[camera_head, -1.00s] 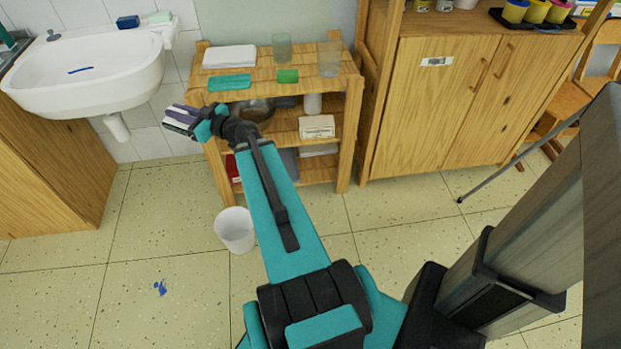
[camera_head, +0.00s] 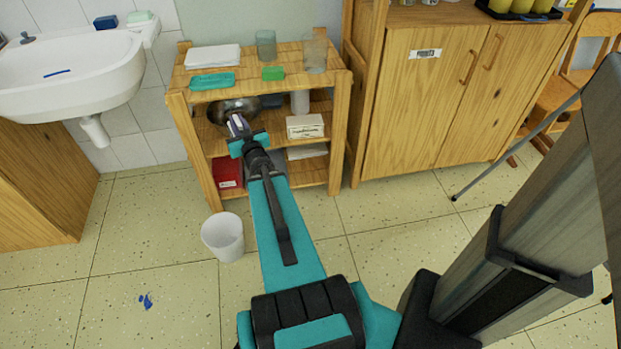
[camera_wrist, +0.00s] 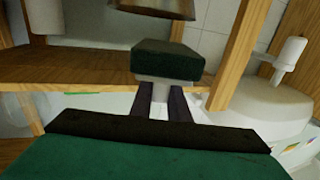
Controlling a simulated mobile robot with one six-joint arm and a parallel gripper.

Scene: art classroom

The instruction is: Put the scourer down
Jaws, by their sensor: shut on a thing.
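My gripper (camera_head: 238,128) is at the left front of the wooden shelf unit, between its top board and middle board in the head view. In the wrist view my gripper (camera_wrist: 162,88) has two dark fingers shut on the scourer (camera_wrist: 165,62), a dark green block with a pale part between the fingers. The scourer is held up at the fingertips. In the head view it is small and cannot be told clearly from the fingers. A metal bowl (camera_head: 222,108) on the middle board is just beyond the gripper; its edge (camera_wrist: 155,8) also shows in the wrist view.
The top board (camera_head: 235,91) holds a teal tray (camera_head: 212,82), a green block (camera_head: 273,73), paper (camera_head: 212,57) and two glasses. A white box (camera_head: 305,126) sits on the middle board. A white bin (camera_head: 223,238) stands on the floor; a sink (camera_head: 70,75) is left.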

